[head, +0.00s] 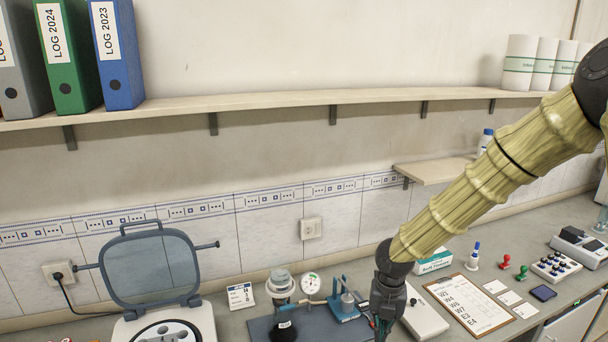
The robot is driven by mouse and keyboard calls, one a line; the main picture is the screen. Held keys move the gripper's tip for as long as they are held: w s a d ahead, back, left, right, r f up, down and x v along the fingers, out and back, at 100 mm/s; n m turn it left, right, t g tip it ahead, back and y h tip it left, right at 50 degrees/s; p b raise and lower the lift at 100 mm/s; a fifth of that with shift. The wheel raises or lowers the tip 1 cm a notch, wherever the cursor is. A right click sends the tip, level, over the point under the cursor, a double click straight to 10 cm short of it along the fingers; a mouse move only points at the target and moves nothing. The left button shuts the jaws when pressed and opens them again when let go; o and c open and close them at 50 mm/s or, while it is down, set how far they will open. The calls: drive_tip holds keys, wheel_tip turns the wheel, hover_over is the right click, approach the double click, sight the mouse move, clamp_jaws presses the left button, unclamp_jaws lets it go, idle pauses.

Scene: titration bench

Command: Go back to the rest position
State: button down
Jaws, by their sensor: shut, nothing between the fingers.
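My gripper (383,322) hangs low over the grey bench in the head view, near the bottom edge of the picture. It points down and is shut with nothing held. Its fingertips are partly cut off by the picture's lower edge. My arm, in a yellowish ribbed cover, reaches in from the right. Just left of my gripper are a blue stand (344,306) and a dark mat (265,329) with a dark-bottomed glass vessel (284,326) on it. I cannot tell whether my gripper touches anything.
A device with a raised clear lid (152,268) stands at left. A long shelf (250,101) and a small shelf (437,171) project from the wall above.

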drive_tip(key=s+a+f+m+y+b, duration=0.1)
drive_tip(key=s+a+f+m+b, duration=0.1)
drive_tip(key=s+f+m, duration=0.45)
drive_tip(key=s+a+f+m+g+y+b, duration=0.1)
drive_tip(key=s+f+m+b, duration=0.15)
drive_tip(key=f, duration=0.75)
drive_tip(key=s+a+f+m+b, duration=0.2)
drive_tip(key=s+f+m, duration=0.3)
drive_tip(key=f, duration=0.3)
drive_tip(key=s+d+f+m+h+b, duration=0.1)
drive_tip(key=s+d+f+m+b, duration=0.3)
drive_tip(key=s+f+m, duration=0.4)
drive_tip(key=s+d+f+m+t+h+b, duration=0.1)
drive_tip(key=s+d+f+m+b, duration=0.3)
drive_tip(key=s+f+m, duration=0.5)
drive_tip(key=shift+s+d+f+m, duration=0.15)
drive_tip(key=shift+s+m, duration=1.05)
drive_tip(key=shift+s, duration=0.4)
